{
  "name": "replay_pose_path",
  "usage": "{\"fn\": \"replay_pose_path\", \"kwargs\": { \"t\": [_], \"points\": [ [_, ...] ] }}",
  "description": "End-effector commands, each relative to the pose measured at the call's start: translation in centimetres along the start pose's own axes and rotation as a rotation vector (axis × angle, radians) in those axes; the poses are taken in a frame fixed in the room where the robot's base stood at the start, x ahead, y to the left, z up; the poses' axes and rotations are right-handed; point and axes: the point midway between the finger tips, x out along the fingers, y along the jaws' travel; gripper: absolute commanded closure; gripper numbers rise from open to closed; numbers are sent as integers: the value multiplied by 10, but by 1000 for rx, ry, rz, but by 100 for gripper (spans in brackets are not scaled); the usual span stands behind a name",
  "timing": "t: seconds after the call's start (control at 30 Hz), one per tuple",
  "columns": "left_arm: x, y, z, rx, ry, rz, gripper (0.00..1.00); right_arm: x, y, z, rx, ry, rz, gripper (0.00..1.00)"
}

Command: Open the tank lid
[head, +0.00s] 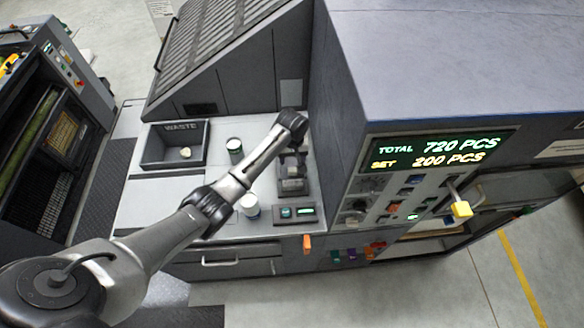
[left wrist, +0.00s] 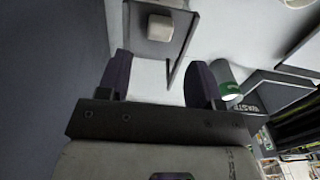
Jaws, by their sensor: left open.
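My left gripper (head: 292,163) is over the back right of the grey worktop, pointing down and empty. In the left wrist view its two dark fingers (left wrist: 160,85) stand apart with a pale surface between them. A small dark grey unit (head: 292,188) is just below the gripper, partly hidden by it. In the left wrist view a dark-edged grey panel (left wrist: 178,48) with a pale block (left wrist: 160,27) lies beyond the fingertips, apart from them. I cannot tell for sure which part is the tank lid. My right gripper is not in view.
A waste tray (head: 203,152) holds a crumpled pale piece. A green-banded can (head: 234,147) and a white cup (head: 250,206) stand on the worktop. A small display box (head: 306,211) is at the front.

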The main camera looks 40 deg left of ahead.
Motion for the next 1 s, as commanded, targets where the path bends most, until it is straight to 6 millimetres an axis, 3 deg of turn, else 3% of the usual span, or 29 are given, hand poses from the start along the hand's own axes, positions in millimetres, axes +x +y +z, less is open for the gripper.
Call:
{"fn": "replay_pose_path", "kwargs": {
  "t": [0.2, 0.4, 0.6, 0.97, 1.0],
  "points": [
    [40, 0, 1, 2, -3, -1, 40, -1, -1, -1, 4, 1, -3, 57],
    [64, 0, 0, 1, -1, -1, 40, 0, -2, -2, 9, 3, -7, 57],
    [75, 0, 0, 2, 1, 0, 40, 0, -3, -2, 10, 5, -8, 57],
    [77, 0, 0, 3, 1, 0, 40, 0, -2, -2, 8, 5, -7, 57],
    [77, 0, 0, 3, 1, 0, 44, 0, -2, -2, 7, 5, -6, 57]
  ]
}}
